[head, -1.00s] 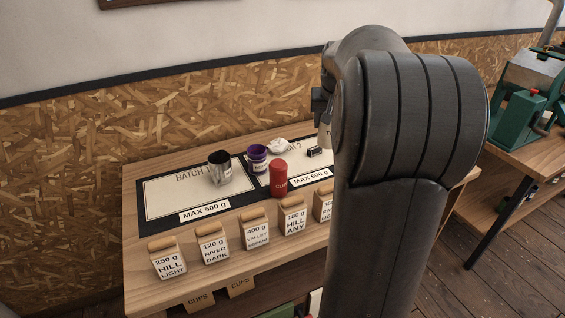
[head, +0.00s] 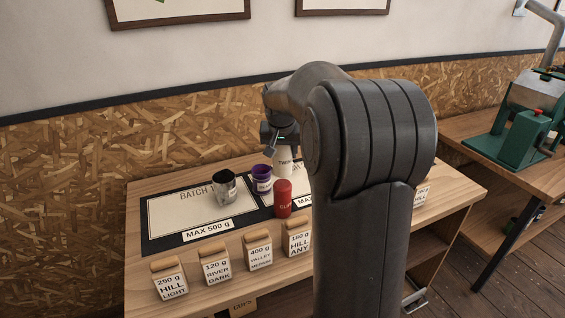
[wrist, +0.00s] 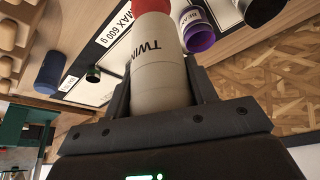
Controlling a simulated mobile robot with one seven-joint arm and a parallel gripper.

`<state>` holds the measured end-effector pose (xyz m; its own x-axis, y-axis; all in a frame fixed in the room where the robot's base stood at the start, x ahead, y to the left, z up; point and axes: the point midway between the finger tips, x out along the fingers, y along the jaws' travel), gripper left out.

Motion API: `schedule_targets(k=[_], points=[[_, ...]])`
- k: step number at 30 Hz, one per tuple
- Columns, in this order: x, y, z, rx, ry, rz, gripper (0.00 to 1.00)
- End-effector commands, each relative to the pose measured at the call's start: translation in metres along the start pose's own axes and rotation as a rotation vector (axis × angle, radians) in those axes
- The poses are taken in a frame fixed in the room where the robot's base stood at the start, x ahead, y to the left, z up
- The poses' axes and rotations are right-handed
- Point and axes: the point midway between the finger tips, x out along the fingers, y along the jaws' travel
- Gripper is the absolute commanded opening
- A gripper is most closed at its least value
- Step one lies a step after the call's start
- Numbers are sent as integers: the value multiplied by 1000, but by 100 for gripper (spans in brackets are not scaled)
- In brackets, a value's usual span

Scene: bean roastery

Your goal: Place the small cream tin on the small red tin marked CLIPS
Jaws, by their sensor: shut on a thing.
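My gripper (head: 282,142) is shut on the small cream tin (head: 284,163), marked TWINE, and holds it above the table. In the wrist view the cream tin (wrist: 160,72) sits between the two fingers (wrist: 163,92). The small red tin (head: 283,199), with lettering partly readable as CLIPS, stands upright on the table in front of the cream tin in the head view. In the wrist view the red tin (wrist: 152,5) shows past the cream tin's far end. I cannot tell the gap between the two tins.
A purple tin (head: 262,180) and a metal cup (head: 225,187) stand close on the left. Several labelled bean bags (head: 259,252) line the table's front edge. The left batch mat (head: 170,218) has bare room. A blue container (wrist: 50,72) shows in the wrist view.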

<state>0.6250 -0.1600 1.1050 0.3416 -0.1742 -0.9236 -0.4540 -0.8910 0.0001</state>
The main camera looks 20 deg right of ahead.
Motion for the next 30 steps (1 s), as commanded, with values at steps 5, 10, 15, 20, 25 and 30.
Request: schedule_targets(k=[5, 10, 15, 20, 25, 30], points=[[21, 0, 9, 0, -3, 0, 22], [36, 0, 15, -1, 0, 0, 22], [35, 0, 15, -1, 1, 0, 22], [38, 0, 16, -1, -1, 0, 53], [38, 0, 16, -1, -1, 0, 67], [38, 0, 16, 0, -1, 0, 74]])
